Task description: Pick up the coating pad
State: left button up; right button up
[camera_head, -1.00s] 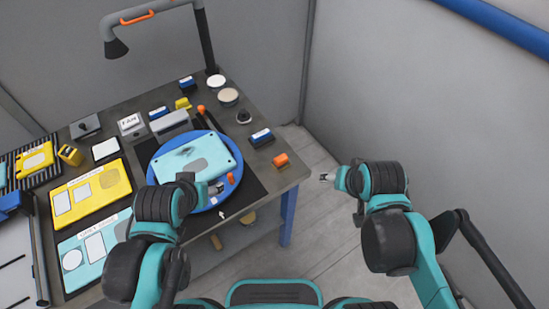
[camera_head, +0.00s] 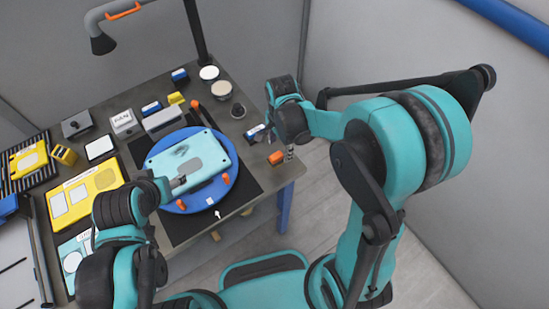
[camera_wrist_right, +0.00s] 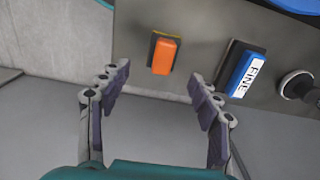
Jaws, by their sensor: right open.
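The small orange pad (camera_head: 276,158), on a dark base, lies at the right edge of the workbench; I take it for the coating pad. In the right wrist view the orange pad (camera_wrist_right: 164,54) shows ahead of the gap between my fingers. My right gripper (camera_head: 290,153) is beside it at the bench edge. In the wrist view the right gripper (camera_wrist_right: 158,84) is open and empty, its two fingers wide apart. My left gripper (camera_head: 179,182) is at the near left edge of the teal panel (camera_head: 205,158); its fingers are too small to read.
A blue block marked FINE (camera_wrist_right: 246,72) lies right of the pad, with a dark round knob (camera_wrist_right: 297,85) beyond. The teal panel rests on a round blue turntable (camera_head: 227,185) with orange clamps. Yellow and teal trays are at the left. Floor is free right of the bench.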

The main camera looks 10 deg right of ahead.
aim_at(278, 154)
jog(key=f, duration=0.1)
jog(key=f+b, duration=0.1)
jog(key=f, duration=0.3)
jog(key=shift+a+b, duration=0.3)
grip_shut()
jog(key=shift+r, duration=0.15)
notch_tip(278, 154, up, 5)
jog(key=shift+s+d+f+p, duration=0.1)
jog(key=shift+d+f+p, duration=0.1)
jog(key=shift+p, duration=0.85)
jog(key=s+d+r+p, duration=0.2)
jog(key=s+d+r, duration=0.4)
jog(key=s+d, duration=0.1)
jog(key=shift+s+d+p, duration=0.25)
jog(key=shift+s+p, duration=0.15)
jog(key=shift+s, duration=0.3)
